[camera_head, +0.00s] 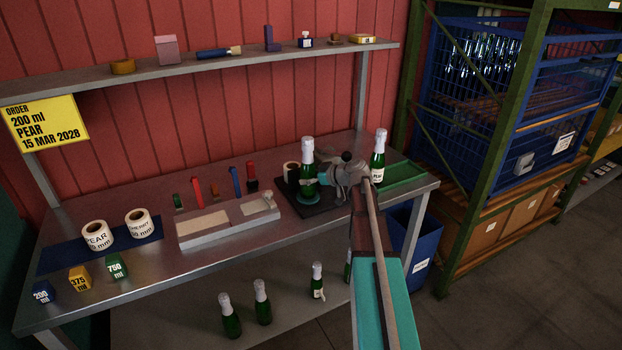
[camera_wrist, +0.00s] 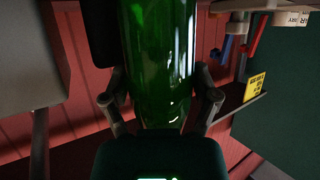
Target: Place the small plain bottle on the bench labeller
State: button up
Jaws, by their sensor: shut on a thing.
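The held bottle (camera_head: 307,158) is green glass with a white foil top and stands upright over the bench labeller. In the wrist view the bottle (camera_wrist: 160,60) fills the middle, with no label on the glass that shows. My gripper (camera_head: 310,182) is shut on its lower body; in the wrist view its fingers (camera_wrist: 162,105) flank the glass. The bench labeller (camera_head: 327,207) has a dark base, a teal disc under the bottle and a label roll behind left. I cannot tell whether the bottle's foot touches the disc; my gripper partly hides the labeller.
A labelled bottle (camera_head: 378,160) stands by the green tray (camera_head: 408,178) at right. A grey flat device (camera_head: 228,222) lies left of the labeller. Label rolls (camera_head: 97,235) sit on a blue mat. Several bottles (camera_head: 262,302) stand below the bench. A yellow order sign (camera_head: 45,122) reads 200 ml PEAR.

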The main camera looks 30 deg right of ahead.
jog(key=shift+f, duration=0.1)
jog(key=o, duration=1.2)
jog(key=shift+c, duration=0.2)
jog(key=shift+s+d+r, duration=0.15)
jog(key=shift+s+r, duration=0.05)
jog(key=shift+r, duration=0.1)
jog(key=p+v, duration=0.4)
jog(key=v, duration=0.7)
jog(key=shift+s+d+p, duration=0.15)
jog(key=shift+p, duration=0.15)
